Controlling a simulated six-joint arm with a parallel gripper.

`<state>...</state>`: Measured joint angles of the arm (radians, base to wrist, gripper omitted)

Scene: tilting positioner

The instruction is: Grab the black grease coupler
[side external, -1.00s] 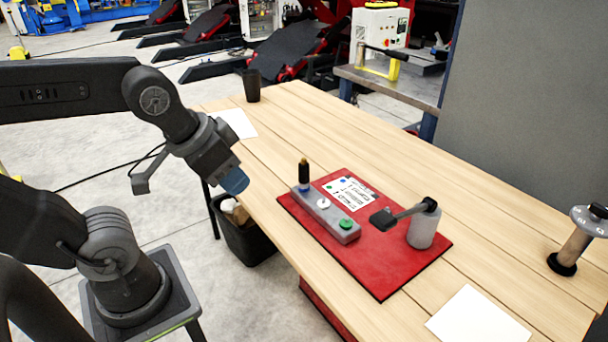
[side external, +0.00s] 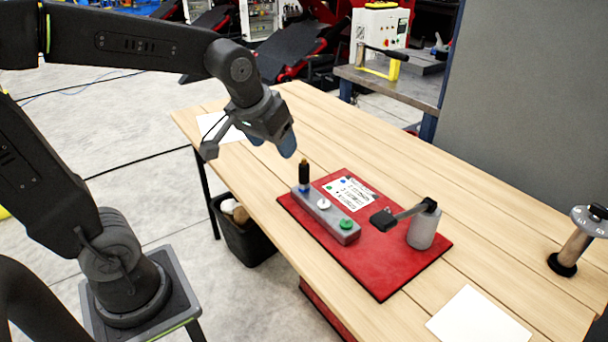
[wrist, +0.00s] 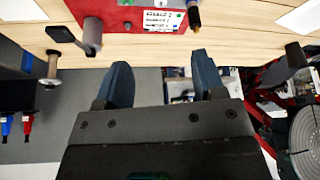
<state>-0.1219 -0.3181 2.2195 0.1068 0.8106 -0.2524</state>
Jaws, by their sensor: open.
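The black grease coupler (side external: 304,174), a dark cylinder with a brass-coloured tip, stands upright at the far left end of a grey block (side external: 335,226). It also shows at the top edge of the wrist view (wrist: 194,16), partly cut off. My gripper (side external: 272,141) is open and empty, with blue fingers. It is above the table, up and to the left of the coupler in the side view, and apart from it. In the wrist view the fingers (wrist: 160,66) point up the picture, with the coupler beyond the right finger.
A grey cylinder with a black-ended lever (side external: 423,229) stands at the plate's right. White sheets lie on the table. A stamp-like tool (side external: 572,250) stands far right.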

